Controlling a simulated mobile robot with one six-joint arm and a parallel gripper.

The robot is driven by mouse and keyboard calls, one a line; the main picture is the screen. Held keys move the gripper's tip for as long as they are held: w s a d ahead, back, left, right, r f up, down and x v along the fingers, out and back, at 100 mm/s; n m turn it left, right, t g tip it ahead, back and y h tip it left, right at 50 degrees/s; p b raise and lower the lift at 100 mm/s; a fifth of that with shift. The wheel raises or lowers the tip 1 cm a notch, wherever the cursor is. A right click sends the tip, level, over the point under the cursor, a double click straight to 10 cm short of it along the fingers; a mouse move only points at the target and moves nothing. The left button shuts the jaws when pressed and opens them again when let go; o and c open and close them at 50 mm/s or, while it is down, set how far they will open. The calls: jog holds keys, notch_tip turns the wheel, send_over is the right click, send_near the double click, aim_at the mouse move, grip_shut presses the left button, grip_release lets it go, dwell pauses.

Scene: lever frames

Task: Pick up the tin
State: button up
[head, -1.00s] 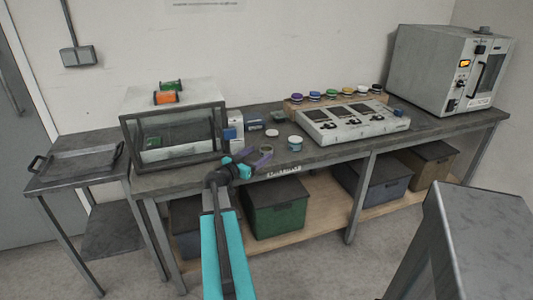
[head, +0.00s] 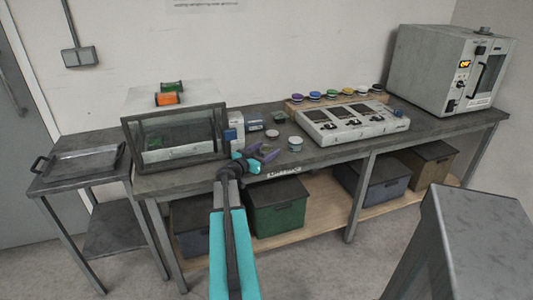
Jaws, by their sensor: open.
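A small round tin (head: 266,149), grey-green on top, lies on the bench near its front edge. My gripper (head: 263,153) is open with its purple fingers around or just above this tin. I cannot tell whether the fingers touch it, and they partly hide it. A second round tin (head: 295,143), white with a blue-grey band, stands just to the right. A small whitish round piece (head: 272,133) lies behind. The view does not show which of these the task means.
A glass-fronted case (head: 176,142) stands left of my gripper, with small boxes (head: 253,123) beside it. A grey panel device (head: 350,124) lies to the right, with several lidded tins on a wooden rack (head: 297,103) behind. An oven (head: 445,68) fills the right end.

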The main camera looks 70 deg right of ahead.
jog(key=shift+s+d, duration=0.15)
jog(key=shift+d, duration=0.3)
jog(key=c, duration=1.1)
jog(key=shift+r+b, duration=0.3)
jog(key=shift+r, duration=0.8)
jog(key=shift+a+r+b, duration=0.3)
jog(key=shift+a+r, duration=0.2)
jog(key=shift+r, duration=0.1)
jog(key=b+v, duration=0.1)
jog(key=v, duration=0.4)
jog(key=b+v, duration=0.1)
jog(key=v, duration=0.5)
jog(key=f+b+v, duration=0.1)
jog(key=v, duration=0.5)
jog(key=shift+w, duration=0.2)
